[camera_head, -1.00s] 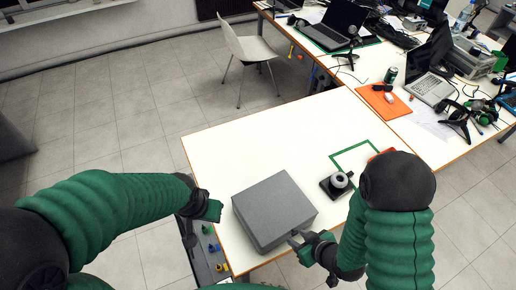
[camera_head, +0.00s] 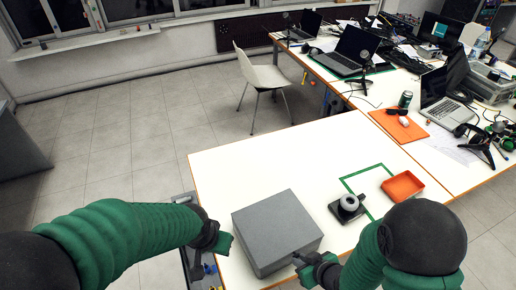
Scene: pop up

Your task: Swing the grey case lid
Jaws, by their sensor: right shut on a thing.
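The grey case (camera_head: 277,232) sits on the white table, its flat lid (camera_head: 276,220) down. My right gripper (camera_head: 299,260) is at the case's near right edge, shut on the lid's rim; the exact grip is small and partly hidden by the gripper. My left gripper (camera_head: 227,242) is beside the case's left side, over the table's left edge, apart from the case. Whether its fingers are open is not clear.
A black device with a white ring (camera_head: 349,203) and an orange tray (camera_head: 402,186) stand right of the case near a green tape outline (camera_head: 352,183). The white table (camera_head: 260,160) is clear behind the case. Laptops and clutter fill the farther tables.

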